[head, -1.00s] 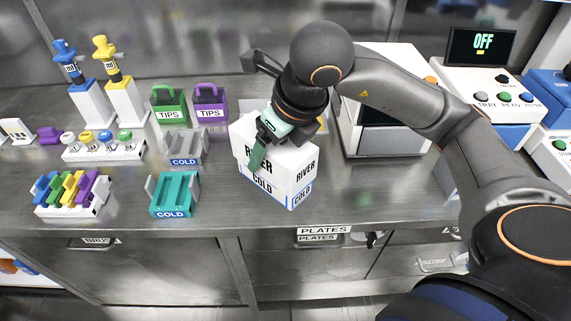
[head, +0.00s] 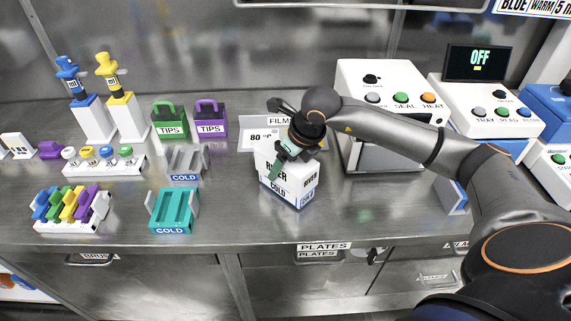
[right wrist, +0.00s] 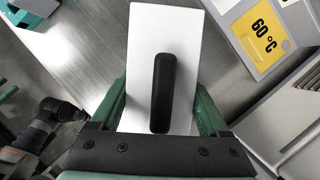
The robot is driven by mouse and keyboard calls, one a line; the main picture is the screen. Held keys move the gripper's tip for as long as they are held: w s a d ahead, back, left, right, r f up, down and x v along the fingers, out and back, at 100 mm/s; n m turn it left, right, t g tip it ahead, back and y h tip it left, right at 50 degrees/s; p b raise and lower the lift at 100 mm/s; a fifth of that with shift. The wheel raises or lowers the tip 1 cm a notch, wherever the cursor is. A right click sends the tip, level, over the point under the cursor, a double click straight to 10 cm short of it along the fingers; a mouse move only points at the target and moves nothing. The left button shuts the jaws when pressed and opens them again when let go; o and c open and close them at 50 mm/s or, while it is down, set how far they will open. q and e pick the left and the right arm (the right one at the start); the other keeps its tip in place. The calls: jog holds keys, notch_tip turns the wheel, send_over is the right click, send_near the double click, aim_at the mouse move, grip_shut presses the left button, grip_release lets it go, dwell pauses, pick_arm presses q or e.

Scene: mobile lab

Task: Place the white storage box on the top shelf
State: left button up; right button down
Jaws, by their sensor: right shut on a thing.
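The white storage box (head: 301,187) is marked RIVER and COLD and stands upright over the middle of the counter. My right gripper (head: 287,163) is on top of it, its fingers shut on the box. In the right wrist view the box's white top (right wrist: 190,40) with a black handle lies between the two green fingers (right wrist: 165,115). I cannot tell whether its base touches the counter. A shelf's underside edge (head: 340,5) crosses the top of the head view; its upper surface is out of view.
A sealer-like machine (head: 380,77) stands right of the box, beside a unit with an OFF display (head: 480,60). Tip boxes (head: 169,121), a teal COLD rack (head: 173,209) and pipettes (head: 115,78) stand left. The counter front (head: 400,215) is clear.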

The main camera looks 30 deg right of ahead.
jog(key=shift+f, duration=0.2)
jog(key=shift+f, duration=0.2)
grip_release()
jog(key=shift+r, duration=0.1)
